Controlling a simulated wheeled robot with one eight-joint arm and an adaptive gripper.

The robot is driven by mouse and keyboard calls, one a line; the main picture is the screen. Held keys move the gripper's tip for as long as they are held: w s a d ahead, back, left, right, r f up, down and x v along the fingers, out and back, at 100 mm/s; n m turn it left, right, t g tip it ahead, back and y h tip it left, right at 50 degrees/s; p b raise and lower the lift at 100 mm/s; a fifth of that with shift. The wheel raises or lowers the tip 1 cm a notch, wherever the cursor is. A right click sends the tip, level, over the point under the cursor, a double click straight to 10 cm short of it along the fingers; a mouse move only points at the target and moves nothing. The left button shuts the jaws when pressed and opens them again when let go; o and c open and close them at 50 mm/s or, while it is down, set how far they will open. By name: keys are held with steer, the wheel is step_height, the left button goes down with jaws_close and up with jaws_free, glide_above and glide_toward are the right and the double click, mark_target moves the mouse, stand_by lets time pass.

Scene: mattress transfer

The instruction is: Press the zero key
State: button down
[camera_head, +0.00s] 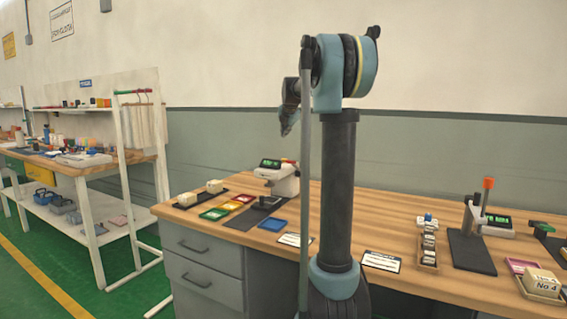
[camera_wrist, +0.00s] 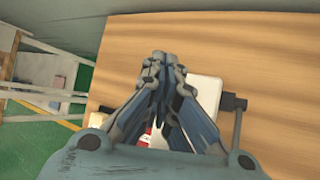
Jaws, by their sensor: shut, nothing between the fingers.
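A white bench device (camera_head: 285,183) with a green-lit display (camera_head: 270,163) stands on the wooden table, left of my arm in the head view. I cannot make out a zero key on it. My gripper (camera_head: 286,130) points down and shows above the device in the head view, clear of it. In the wrist view the fingers of my gripper (camera_wrist: 165,60) are closed together and empty. Behind them a white body (camera_wrist: 207,95) shows on the wood, partly hidden by the fingers. Any keys there are hidden or too small to tell.
The wooden table (camera_head: 390,220) holds coloured trays (camera_head: 215,213), dark mats and cream blocks at left. At right stand a second device with a green display (camera_head: 498,221), a dark mat (camera_head: 471,252) and a block marked No 4 (camera_head: 541,283). Shelving stands far left.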

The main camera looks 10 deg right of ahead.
steer(key=shift+d+f, duration=0.1)
steer(key=shift+f, duration=4.3)
steer(key=shift+s+f, duration=0.1)
steer(key=shift+f, duration=1.1)
steer(key=shift+r, duration=1.25)
steer(key=shift+r, duration=2.55)
